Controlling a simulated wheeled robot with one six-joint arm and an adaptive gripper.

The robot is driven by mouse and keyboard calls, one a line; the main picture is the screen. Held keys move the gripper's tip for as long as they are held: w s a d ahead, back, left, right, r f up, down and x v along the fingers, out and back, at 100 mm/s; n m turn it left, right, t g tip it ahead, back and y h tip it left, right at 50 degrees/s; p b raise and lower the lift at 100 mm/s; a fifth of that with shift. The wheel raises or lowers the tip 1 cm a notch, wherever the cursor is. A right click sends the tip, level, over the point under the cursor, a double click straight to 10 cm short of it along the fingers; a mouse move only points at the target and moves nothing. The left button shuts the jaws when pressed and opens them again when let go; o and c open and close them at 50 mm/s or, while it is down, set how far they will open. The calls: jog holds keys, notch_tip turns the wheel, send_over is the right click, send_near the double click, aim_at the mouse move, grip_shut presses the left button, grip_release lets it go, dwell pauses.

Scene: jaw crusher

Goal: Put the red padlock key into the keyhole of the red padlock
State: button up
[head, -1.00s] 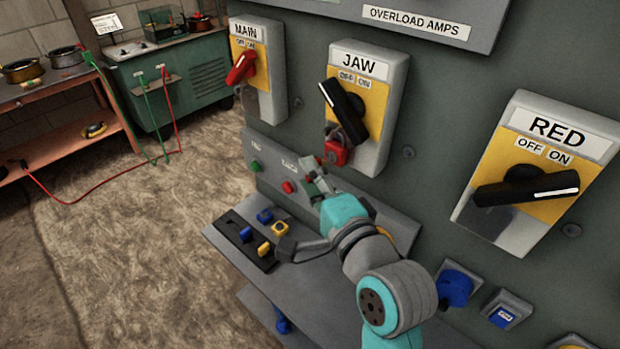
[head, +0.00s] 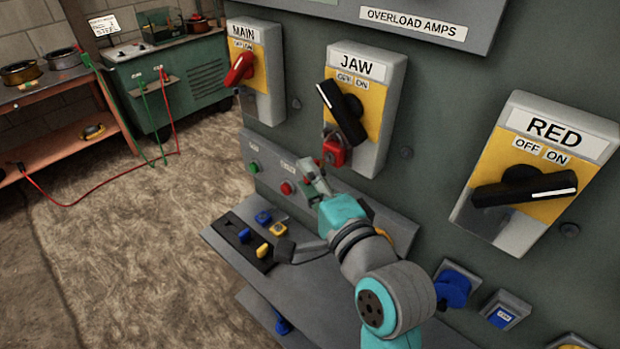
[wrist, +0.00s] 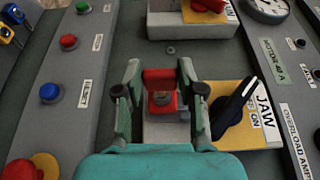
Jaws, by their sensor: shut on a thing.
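A small red piece at my fingertips, which looks like the red padlock key (head: 321,162), is beside the padlock's lower left. In the wrist view my gripper (wrist: 160,78) has its fingers either side of a red block that seems to be the key (wrist: 160,77). Red and grey parts lie behind it. The keyhole cannot be made out, nor whether the key touches the padlock.
The JAW switch box (head: 386,110) rises right behind the padlock. The MAIN switch (head: 258,95) is left, the RED switch (head: 530,170) right. Push buttons (head: 287,188) sit on a sloped strip below. A shelf (head: 300,280) holds a dark tray with blue and yellow pieces.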

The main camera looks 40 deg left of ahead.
jog(key=shift+w+d, duration=0.1)
jog(key=shift+w, duration=1.05)
dwell(0.3)
jog(key=o, duration=1)
jog(key=shift+c, duration=0.2)
jog(key=shift+s, duration=0.2)
jog(key=s, duration=0.8)
jog(key=shift+s+a, duration=0.35)
dwell(0.4)
